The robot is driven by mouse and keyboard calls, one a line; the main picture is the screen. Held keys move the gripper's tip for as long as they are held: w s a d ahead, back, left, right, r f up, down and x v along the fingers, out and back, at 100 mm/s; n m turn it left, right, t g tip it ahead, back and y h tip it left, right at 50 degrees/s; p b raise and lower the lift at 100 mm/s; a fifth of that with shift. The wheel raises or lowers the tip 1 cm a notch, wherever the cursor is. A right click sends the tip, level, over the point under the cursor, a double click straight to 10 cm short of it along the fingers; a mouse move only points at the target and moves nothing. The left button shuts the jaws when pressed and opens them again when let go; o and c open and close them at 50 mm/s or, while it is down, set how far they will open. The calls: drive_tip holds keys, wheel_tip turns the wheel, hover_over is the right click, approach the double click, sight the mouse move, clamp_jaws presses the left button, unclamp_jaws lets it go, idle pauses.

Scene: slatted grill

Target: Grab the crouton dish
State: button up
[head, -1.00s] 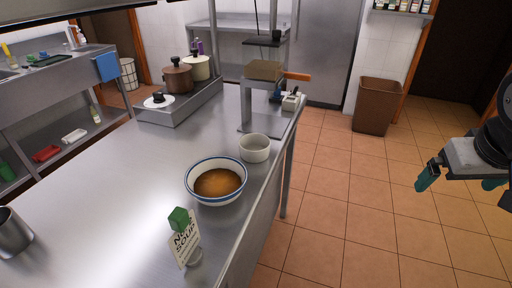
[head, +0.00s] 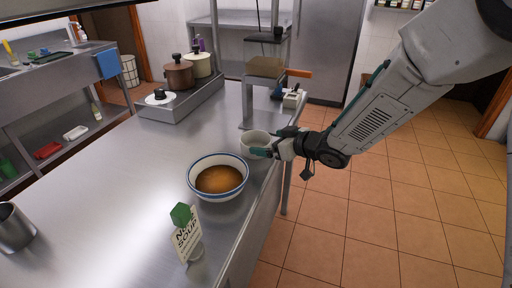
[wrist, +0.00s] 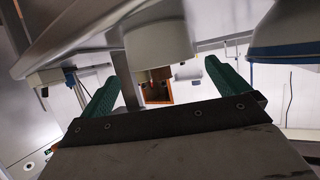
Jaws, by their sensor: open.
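The crouton dish looks to be the small plain off-white bowl (head: 249,145) near the right edge of the steel counter (head: 110,200), partly hidden by my gripper (head: 269,143) in the head view. My gripper is open, with one teal finger in front of the dish and the other at its far right side. In the wrist view the pale dish (wrist: 158,38) shows ahead, between the lines of the two green fingers (wrist: 160,68). Whether the fingers touch it cannot be told. What the dish holds is hidden.
A blue-rimmed bowl of brown soup (head: 219,180) stands close in front of the dish; its rim also shows in the wrist view (wrist: 290,50). A soup sign (head: 187,235) stands nearer. A raised stand (head: 247,100) is just behind. The counter's left middle is clear.

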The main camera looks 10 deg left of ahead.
sight(247, 139)
drive_tip(key=x, duration=0.6)
drive_tip(key=shift+w+a+f, duration=0.1)
drive_tip(key=shift+a, duration=0.2)
drive_tip(key=c, duration=0.9)
